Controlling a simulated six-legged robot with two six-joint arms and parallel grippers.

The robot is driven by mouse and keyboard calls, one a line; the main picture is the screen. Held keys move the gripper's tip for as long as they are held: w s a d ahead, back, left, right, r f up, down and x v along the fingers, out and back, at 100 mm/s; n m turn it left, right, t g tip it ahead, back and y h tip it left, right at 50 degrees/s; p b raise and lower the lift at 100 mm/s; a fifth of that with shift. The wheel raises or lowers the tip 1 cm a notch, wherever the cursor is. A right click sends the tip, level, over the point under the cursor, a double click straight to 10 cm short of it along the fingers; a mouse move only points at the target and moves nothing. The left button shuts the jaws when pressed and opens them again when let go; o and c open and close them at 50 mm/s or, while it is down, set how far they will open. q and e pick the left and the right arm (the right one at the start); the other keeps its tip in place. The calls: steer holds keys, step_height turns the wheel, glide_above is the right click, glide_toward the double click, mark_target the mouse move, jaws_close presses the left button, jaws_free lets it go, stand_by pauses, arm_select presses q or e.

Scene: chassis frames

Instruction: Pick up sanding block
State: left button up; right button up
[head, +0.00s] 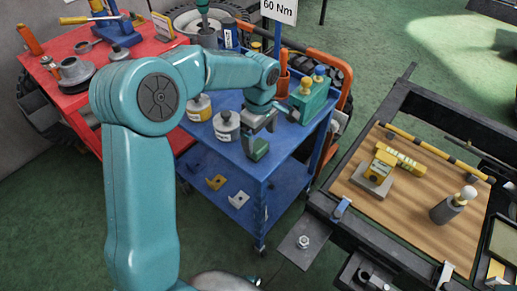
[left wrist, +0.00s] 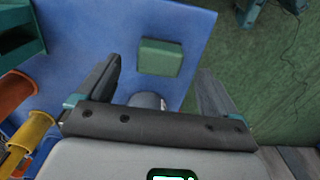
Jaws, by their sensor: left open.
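The sanding block looks to be a small green block (head: 258,149) on the blue cart top (head: 228,155), near its front edge. My left gripper (head: 259,132) is open and empty, right by the block in the head view, its fingers partly covering it. In the left wrist view the green block (left wrist: 161,57) lies ahead, in line with the gap between the two spread fingers (left wrist: 160,70). It shows apart from both fingers there. How high the fingertips are over it I cannot tell. My right gripper is not in view.
Silver weights (head: 226,125) and a green holder (head: 308,100) with colored handles stand on the cart. A red bench (head: 60,75) is behind left. At the right, a dark chassis frame (head: 385,232) carries a wooden board (head: 415,215). Green floor lies between.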

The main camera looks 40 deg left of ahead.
mark_target(259, 146)
arm_select(q)
steer(key=shift+s+d+f, duration=0.1)
steer(key=shift+s+f, duration=0.1)
steer(key=shift+f, duration=0.4)
step_height(259, 146, down, 4)
steer(key=shift+w+f, duration=0.15)
steer(key=shift+f, duration=0.05)
steer(key=shift+r, duration=0.1)
steer(key=c, duration=1.1)
